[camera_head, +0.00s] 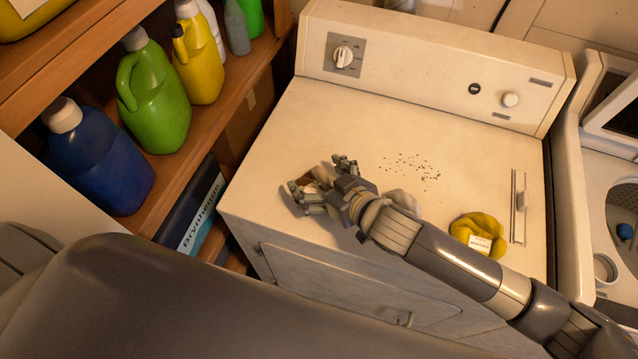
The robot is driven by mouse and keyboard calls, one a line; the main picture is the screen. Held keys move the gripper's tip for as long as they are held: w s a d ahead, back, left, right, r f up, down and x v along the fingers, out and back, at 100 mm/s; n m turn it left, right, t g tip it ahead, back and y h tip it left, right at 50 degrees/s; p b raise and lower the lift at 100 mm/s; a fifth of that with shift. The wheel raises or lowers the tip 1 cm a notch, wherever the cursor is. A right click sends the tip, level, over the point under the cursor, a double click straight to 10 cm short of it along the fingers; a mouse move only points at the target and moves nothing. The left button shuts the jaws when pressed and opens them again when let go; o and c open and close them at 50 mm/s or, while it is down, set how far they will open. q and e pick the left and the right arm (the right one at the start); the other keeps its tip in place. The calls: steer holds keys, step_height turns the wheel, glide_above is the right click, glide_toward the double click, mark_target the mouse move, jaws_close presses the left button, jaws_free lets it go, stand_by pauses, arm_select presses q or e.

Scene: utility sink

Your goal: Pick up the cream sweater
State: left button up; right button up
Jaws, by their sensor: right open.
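My right gripper (319,176) is over the left part of the white dryer top (330,115), its fingers spread and pointing left. A small brownish-cream thing shows between the fingers; I cannot tell what it is or whether they touch it. A pale cream lump (404,199) lies on the dryer top behind my right wrist, partly hidden by it. It may be the cream sweater, but too little shows to be sure. My left gripper is out of view.
A yellow soft bundle with a white label (480,233) lies right of my forearm, near a metal bar (518,205). Dark specks dot the middle. A wooden shelf with blue (95,160), green (152,95) and yellow (198,60) jugs stands left. A washer (610,165) stands right.

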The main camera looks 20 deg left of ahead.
mark_target(308, 176)
steer(key=shift+p+x, duration=0.5)
steer(key=shift+x, duration=1.6)
steer(key=shift+s, duration=0.15)
steer(key=shift+f, duration=0.1)
steer(key=c, duration=1.2)
steer(key=shift+c, duration=0.2)
